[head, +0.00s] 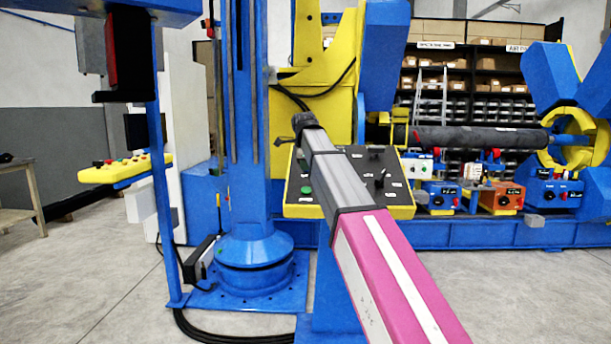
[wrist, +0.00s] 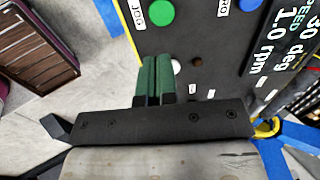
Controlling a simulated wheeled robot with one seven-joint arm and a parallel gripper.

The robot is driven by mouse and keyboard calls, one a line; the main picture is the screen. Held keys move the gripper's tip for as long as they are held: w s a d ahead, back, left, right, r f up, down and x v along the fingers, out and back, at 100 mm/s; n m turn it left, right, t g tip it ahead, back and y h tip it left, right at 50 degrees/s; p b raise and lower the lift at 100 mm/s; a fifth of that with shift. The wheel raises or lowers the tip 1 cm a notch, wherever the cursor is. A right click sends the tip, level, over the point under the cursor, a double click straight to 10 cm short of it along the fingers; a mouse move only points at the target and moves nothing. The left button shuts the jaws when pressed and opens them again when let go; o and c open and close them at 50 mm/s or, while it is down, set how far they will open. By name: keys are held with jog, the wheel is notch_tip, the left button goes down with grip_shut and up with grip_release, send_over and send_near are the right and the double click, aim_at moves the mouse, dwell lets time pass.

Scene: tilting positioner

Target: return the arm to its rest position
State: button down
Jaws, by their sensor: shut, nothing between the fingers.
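My arm (head: 353,176), pink and grey, stretches from the lower right up to a black wrist above a tilted control panel (head: 407,211). My gripper (wrist: 158,62) shows in the wrist view with its two green fingers together and nothing between them. The fingers overlap the dark, yellow-edged panel (wrist: 206,50) in that view; I cannot tell whether they touch it. A white button (wrist: 176,66) lies just right of the fingertips. In the head view the fingers are hidden or cannot be made out.
A blue column (head: 255,248) stands left of the panel. Open concrete floor shows at the lower left and right.

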jog(key=shift+s+r, duration=0.35)
jog(key=shift+r, duration=0.3)
jog(key=s+d+f+n+g, duration=0.1)
jog(key=s+d+f+n, duration=0.25)
jog(key=f, duration=0.75)
jog(key=s+d+f+n+g, duration=0.1)
jog(key=s+d+f+n, duration=0.3)
jog(key=f, duration=0.8)
jog(key=s+d+f+n+g, duration=0.15)
jog(key=d+f, duration=0.35)
jog(key=f, duration=0.6)
jog(key=s+d+f+n+g, duration=0.1)
jog(key=s+d+f+n, duration=0.3)
jog(key=s+f, duration=0.6)
jog(key=s+d+f+n+g, duration=0.1)
jog(key=s+d+f+n, duration=0.3)
jog(key=s+f, duration=0.6)
jog(key=shift+s+d+f+n, duration=0.2)
jog(key=shift+d+f+n, duration=0.2)
jog(key=shift+n, duration=0.3)
